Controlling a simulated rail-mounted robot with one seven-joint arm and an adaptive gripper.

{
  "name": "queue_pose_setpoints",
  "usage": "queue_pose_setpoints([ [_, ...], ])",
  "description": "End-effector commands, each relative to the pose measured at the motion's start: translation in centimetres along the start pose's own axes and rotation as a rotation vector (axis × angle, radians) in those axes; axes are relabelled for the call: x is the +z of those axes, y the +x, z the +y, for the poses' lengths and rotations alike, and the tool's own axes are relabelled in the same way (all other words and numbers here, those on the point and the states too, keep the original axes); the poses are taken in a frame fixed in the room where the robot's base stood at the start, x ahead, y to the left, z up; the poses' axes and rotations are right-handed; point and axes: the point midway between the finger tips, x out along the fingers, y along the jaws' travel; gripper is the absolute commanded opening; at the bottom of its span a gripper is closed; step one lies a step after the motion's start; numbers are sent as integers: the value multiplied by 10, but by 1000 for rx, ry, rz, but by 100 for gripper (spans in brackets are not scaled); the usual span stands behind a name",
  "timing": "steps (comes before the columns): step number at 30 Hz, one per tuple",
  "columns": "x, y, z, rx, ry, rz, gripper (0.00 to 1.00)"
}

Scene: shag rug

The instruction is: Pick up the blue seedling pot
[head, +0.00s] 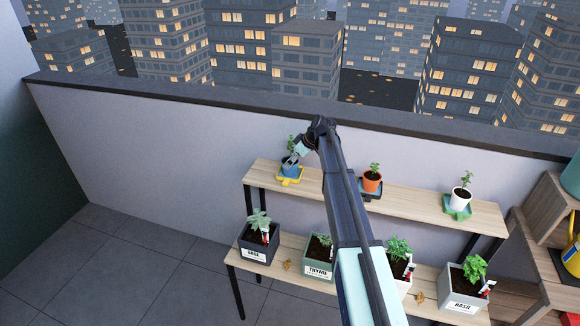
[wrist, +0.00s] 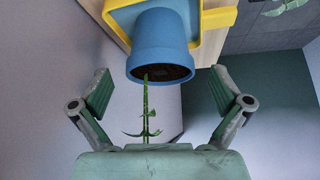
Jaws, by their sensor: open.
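The blue seedling pot (head: 290,167) stands on a yellow-rimmed tray (head: 288,180) at the left end of the upper shelf, with a green seedling in it. In the wrist view the blue pot (wrist: 160,45) shows upside down at the top middle, on the yellow and blue tray (wrist: 215,18). Its green seedling (wrist: 146,110) points down toward my palm. My gripper (wrist: 165,90) is open, with one finger on each side of the seedling, short of the pot's rim. In the head view my gripper (head: 293,158) is right by the pot and partly covers it.
An orange pot (head: 371,182) and a white pot (head: 459,196) stand further right on the upper shelf (head: 415,202). Labelled herb planters such as sage (head: 254,250) and basil (head: 462,298) stand on the lower shelf. A pale wall (head: 170,135) rises behind.

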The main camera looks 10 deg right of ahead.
Motion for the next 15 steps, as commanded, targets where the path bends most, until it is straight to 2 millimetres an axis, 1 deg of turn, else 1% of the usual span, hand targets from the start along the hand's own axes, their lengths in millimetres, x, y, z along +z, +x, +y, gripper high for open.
queue_pose_setpoints([
  [3,-1,16,0,-2,0,-1,100],
  [6,0,24,0,-1,0,-1,100],
  [13,1,27,0,-1,0,0,100],
  [14,1,27,0,-1,0,0,93],
  [15,1,27,0,-1,0,0,79],
])
